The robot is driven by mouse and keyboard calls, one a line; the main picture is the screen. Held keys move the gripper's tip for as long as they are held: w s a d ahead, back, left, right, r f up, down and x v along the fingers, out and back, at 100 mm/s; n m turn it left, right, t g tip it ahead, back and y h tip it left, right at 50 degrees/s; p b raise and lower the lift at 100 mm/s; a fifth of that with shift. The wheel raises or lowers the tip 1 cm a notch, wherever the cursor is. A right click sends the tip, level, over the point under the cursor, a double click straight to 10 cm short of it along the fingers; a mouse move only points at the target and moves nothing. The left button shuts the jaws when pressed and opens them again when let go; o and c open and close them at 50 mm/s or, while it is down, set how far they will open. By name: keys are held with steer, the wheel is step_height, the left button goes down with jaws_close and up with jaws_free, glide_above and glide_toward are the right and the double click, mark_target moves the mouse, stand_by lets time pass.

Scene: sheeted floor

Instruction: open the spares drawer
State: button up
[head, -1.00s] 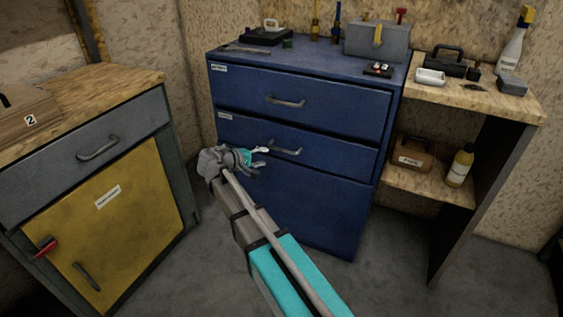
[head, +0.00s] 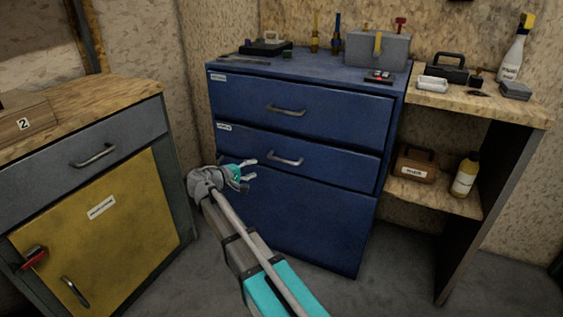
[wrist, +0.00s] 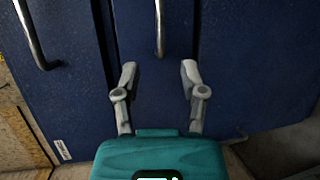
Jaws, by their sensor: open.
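The blue cabinet (head: 290,225) has two drawers above a plain lower front. The upper drawer (head: 340,115) and second drawer (head: 340,160) look shut. Each has a small label at its upper left, too small to read surely, so I cannot tell which is the spares drawer. My gripper (head: 252,173) is open and empty, in front of the cabinet, left of the second drawer's bar handle (head: 285,160). In the wrist view, that handle (wrist: 160,28) lies ahead, between the lines of my open fingers (wrist: 158,72), not touching them. The upper handle (wrist: 33,35) is to the left.
A grey-and-yellow cabinet (head: 100,215) with a wooden top stands at left. A wooden-topped shelf unit (head: 520,108) at right holds bottles and boxes. The floor (head: 400,295) in front is clear.

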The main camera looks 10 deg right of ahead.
mark_target(281, 160)
steer(key=b+x, duration=0.2)
steer(key=x, duration=1.1)
steer(key=shift+w+d+f, duration=0.1)
steer(key=shift+d, duration=0.1)
steer(key=shift+c, duration=0.2)
jaws_close()
